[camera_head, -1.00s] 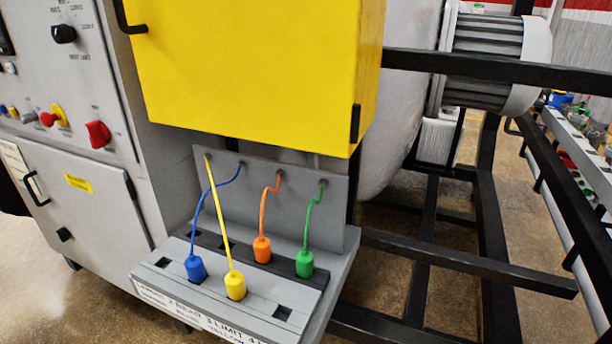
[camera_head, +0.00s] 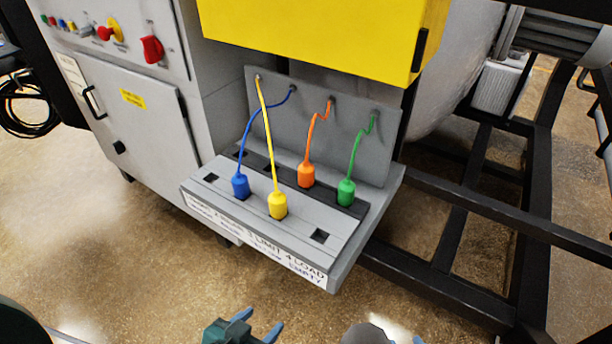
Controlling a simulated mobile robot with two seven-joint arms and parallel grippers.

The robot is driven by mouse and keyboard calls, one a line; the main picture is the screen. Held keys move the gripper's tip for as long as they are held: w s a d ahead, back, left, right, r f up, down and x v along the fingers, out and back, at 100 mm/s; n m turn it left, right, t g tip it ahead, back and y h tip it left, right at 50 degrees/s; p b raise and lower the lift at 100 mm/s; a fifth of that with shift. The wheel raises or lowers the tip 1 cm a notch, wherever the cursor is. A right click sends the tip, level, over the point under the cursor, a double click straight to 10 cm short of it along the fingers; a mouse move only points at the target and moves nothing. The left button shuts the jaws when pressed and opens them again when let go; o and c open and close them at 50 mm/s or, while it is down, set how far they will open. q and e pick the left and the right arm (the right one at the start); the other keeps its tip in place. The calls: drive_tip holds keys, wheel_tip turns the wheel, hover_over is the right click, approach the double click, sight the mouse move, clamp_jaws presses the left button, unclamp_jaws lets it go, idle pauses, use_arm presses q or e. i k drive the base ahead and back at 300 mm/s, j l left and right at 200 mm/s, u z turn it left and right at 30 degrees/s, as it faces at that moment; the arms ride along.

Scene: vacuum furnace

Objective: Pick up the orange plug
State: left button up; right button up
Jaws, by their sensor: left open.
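The orange plug (camera_head: 306,174) stands upright in the dark rear strip of the grey plug shelf (camera_head: 200,200). Its orange cord rises to the grey back panel. The green plug (camera_head: 346,192) is to its right in the same strip. The blue plug (camera_head: 240,186) and yellow plug (camera_head: 278,205) stand in the lighter front row. My left gripper (camera_head: 258,323) is at the bottom edge, in front of and below the shelf, its blue fingers apart and empty. My right gripper is barely in frame at the bottom, right of the left one; its jaws are mostly cut off.
The yellow box (camera_head: 320,35) overhangs behind and above the shelf. A grey cabinet (camera_head: 130,120) with knobs stands at the left. A black frame (camera_head: 470,210) runs along the right. Empty square sockets show in the shelf. The floor (camera_head: 120,240) in front is clear.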

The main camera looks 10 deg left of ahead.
sight(305, 170)
drive_tip(key=k+j+u, duration=0.1)
drive_tip(key=j, duration=0.35)
drive_tip(key=k+j, duration=0.1)
drive_tip(key=j, duration=0.35)
drive_tip(key=j+u, duration=0.15)
drive_tip(key=j, duration=0.3)
drive_tip(key=k, duration=0.05)
